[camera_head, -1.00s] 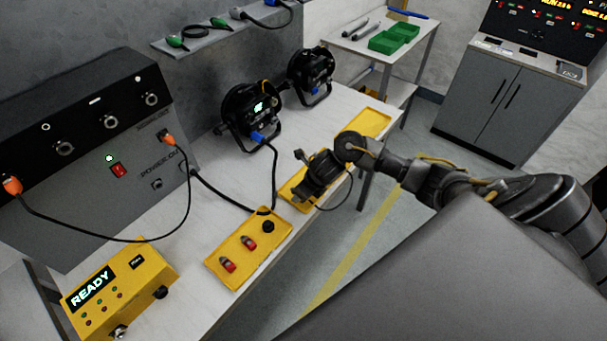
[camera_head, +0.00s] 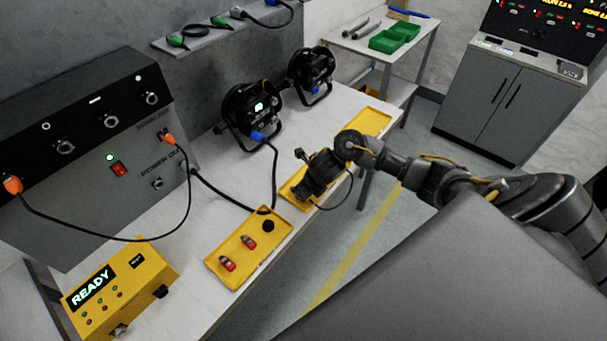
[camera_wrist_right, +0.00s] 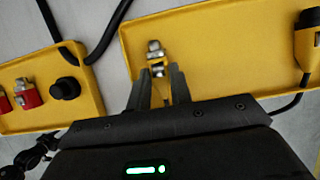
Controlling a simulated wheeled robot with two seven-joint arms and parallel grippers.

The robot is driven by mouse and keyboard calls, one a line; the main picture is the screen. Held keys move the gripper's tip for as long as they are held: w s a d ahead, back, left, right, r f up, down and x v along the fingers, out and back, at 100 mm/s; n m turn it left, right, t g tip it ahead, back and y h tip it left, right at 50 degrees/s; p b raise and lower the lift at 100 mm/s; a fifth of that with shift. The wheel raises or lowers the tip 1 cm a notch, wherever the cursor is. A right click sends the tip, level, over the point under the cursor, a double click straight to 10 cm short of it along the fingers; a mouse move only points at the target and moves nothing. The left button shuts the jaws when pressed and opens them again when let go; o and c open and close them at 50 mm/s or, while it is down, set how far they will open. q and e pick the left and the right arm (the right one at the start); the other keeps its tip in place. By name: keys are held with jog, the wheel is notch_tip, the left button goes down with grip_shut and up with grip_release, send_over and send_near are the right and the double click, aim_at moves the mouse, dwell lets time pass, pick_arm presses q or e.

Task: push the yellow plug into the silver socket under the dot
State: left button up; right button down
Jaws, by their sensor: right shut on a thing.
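My right gripper (camera_wrist_right: 160,88) is low over the middle yellow tray (camera_wrist_right: 225,40), its fingers shut on a small yellow plug (camera_wrist_right: 157,68) with a silver end. In the head view the right gripper (camera_head: 306,190) covers part of that tray, and the plug is hidden there. The dark panel at left carries several silver sockets. A small white dot (camera_head: 138,77) is above the rightmost silver socket (camera_head: 151,99), which looks empty. Another yellow connector (camera_wrist_right: 308,45) with a black cable lies at the tray's right end. My left gripper is not in view.
A nearer yellow tray (camera_head: 225,250) holds red connectors and a black one. Orange plugs (camera_head: 168,138) with a looping black cable hang at the panel. A yellow READY box (camera_head: 120,285) is at the front left.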

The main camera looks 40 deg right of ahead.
jog(key=shift+r+p, duration=1.9)
jog(key=shift+r, duration=0.6)
jog(key=w+a+r+p, duration=0.2)
jog(key=w+a+r, duration=0.8)
jog(key=a+r, duration=0.3)
jog(key=w+a+r+p, duration=0.1)
jog(key=w+a+r, duration=0.9)
jog(key=a+r, duration=0.3)
notch_tip(320, 180, up, 2)
jog(key=shift+r+p, duration=0.25)
jog(key=shift+p, duration=0.15)
jog(key=shift+d, duration=0.1)
jog(key=shift+w, duration=0.4)
dwell(1.9)
